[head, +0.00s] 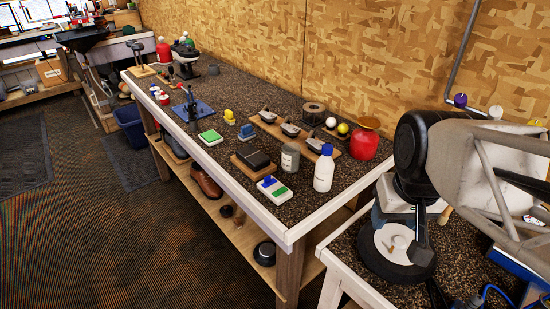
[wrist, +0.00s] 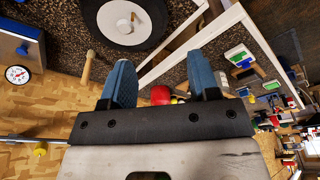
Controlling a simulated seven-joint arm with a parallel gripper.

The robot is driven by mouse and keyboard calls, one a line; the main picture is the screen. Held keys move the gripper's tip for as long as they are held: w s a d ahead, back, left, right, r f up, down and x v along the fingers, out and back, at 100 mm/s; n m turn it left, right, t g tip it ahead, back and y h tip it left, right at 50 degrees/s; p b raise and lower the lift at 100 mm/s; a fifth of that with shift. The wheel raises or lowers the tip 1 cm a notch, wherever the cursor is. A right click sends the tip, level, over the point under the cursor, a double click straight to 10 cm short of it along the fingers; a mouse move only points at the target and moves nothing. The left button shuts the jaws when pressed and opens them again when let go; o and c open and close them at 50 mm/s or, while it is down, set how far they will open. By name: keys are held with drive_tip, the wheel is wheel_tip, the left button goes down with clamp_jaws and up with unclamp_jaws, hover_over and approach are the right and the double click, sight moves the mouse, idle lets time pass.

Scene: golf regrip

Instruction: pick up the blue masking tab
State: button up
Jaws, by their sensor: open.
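A small blue piece (head: 269,181), which looks like the blue masking tab, sits on a white tray with a green patch (head: 279,191) near the front edge of the long workbench. In the wrist view a blue patch (wrist: 246,63) shows beside the white and green tray (wrist: 236,53), at the right. My gripper (wrist: 163,80) is open, its two blue fingers apart with nothing held between them. It is well away from the tray. In the head view my arm fills the right side, and the fingertips cannot be made out clearly.
A white bottle (head: 324,168), a grey can (head: 290,159) and a dark block on a wooden base (head: 253,160) stand close around the tray. A red container (head: 365,144) stands behind. A gap separates the long workbench (head: 285,222) from the nearer bench.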

drive_tip(key=w+a+n, duration=0.2)
drive_tip(key=w+a, duration=0.3)
drive_tip(key=w, duration=0.5)
drive_tip(key=n+g, duration=0.2)
drive_tip(key=n, duration=0.4)
approach(269, 181)
drive_tip(key=shift+a+r, duration=0.15)
drive_tip(key=shift+a, duration=0.1)
drive_tip(key=shift+f, duration=1.35)
drive_tip(key=shift+f, duration=2.55)
